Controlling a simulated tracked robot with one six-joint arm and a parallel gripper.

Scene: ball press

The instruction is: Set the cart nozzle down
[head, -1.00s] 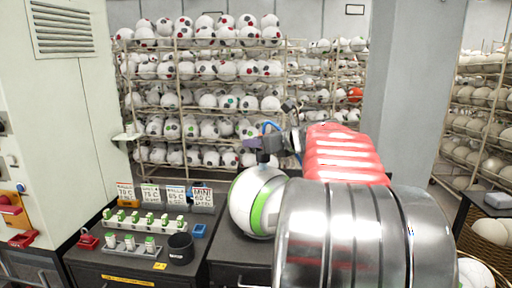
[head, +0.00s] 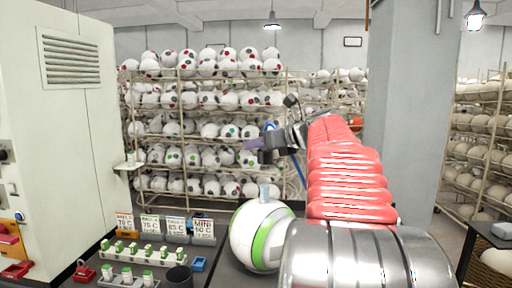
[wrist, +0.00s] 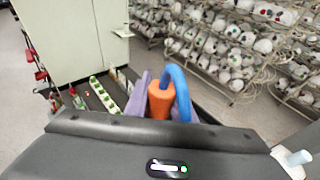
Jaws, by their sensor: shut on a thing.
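The cart nozzle (wrist: 160,98) shows in the wrist view as an orange body with a curved blue hose (wrist: 178,78). It is held between the two purple fingers of my gripper (wrist: 158,100), which is shut on it. In the head view my gripper (head: 252,145) is up in the air, left of my red arm, above and apart from the white ball with a green band (head: 262,236). The blue hose hangs behind the gripper there. A pale blue-grey stem (head: 264,191) stands upright on the ball's top.
A dark bench holds a rack of green-and-white vials (head: 142,251), price-like cards (head: 163,226), a black cup (head: 179,277) and a blue tray (head: 199,264). A pale cabinet (head: 80,130) stands left. Ball-filled shelves (head: 205,130) and a grey pillar (head: 404,110) stand behind.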

